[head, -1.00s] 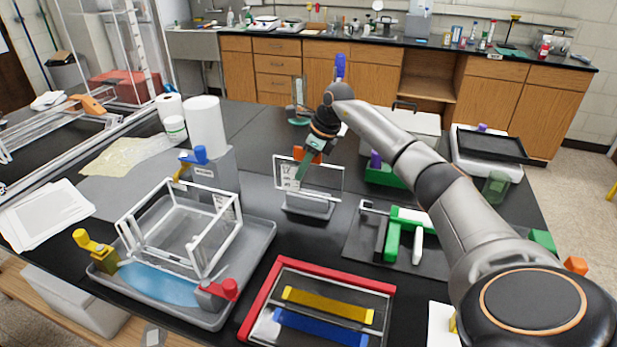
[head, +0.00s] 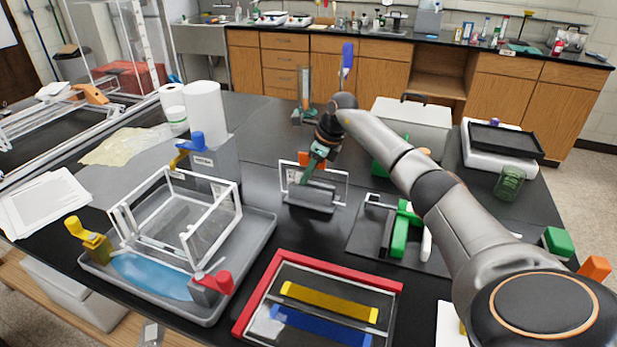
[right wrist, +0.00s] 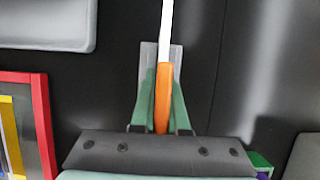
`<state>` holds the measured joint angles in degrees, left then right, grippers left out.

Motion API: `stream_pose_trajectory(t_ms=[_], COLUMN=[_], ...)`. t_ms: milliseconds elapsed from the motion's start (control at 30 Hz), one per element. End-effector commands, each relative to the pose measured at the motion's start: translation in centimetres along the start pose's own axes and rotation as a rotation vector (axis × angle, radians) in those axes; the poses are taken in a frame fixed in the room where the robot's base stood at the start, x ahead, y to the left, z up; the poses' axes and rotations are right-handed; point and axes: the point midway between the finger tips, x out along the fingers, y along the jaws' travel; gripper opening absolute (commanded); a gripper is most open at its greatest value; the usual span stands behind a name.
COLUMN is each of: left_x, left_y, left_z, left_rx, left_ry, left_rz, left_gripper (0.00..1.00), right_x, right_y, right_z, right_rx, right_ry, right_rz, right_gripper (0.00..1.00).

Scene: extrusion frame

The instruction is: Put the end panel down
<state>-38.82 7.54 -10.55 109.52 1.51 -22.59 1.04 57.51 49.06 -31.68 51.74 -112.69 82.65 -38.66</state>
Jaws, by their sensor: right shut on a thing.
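My right gripper (head: 308,172) has green fingers and is shut on the orange tab of the end panel (head: 333,184), a clear plate with a white frame. The panel is upright, with its lower edge at a grey slotted stand (head: 310,202) on the black bench. I cannot tell if it rests fully in the stand. In the right wrist view the orange tab (right wrist: 162,98) sits between the fingers (right wrist: 163,82), with the panel's white edge running up and the grey stand (right wrist: 148,58) below. My left gripper is not in view.
A grey tray (head: 255,252) with a white frame box (head: 188,218) stands left of the stand. A red-edged frame (head: 330,270) with yellow and blue bars lies in front. A dark mat (head: 368,240) with green and white parts lies right.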

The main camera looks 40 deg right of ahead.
Motion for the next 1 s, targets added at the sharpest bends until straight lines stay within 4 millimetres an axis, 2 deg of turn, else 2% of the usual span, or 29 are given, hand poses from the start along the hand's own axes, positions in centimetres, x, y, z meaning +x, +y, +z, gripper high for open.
stream_pose_trajectory(t_ms=[100, 133, 400, 733, 867, 1000], left_x=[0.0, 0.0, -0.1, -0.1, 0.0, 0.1], left_y=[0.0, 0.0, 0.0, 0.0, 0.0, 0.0], left_z=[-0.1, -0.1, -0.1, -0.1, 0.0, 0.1], left_rx=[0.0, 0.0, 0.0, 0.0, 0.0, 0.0], left_ry=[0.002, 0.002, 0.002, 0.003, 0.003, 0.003], left_rz=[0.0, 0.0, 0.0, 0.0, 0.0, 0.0], left_gripper=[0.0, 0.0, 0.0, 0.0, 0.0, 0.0], right_x=[-0.1, 0.0, 0.0, -0.7, -2.6, -5.7], right_y=[0.0, 0.0, 0.0, -0.1, -0.2, -0.2], right_z=[0.0, 0.0, 0.0, 0.0, 0.0, 0.0], right_rx=[0.0, 0.001, 0.001, 0.001, 0.001, 0.001], right_ry=[-0.002, 0.0, -0.001, -0.002, -0.002, -0.003], right_rz=[-0.001, 0.0, 0.0, -0.002, -0.005, -0.006], right_gripper=[0.0, 0.13, 0.42, 0.42, 0.42, 0.42])
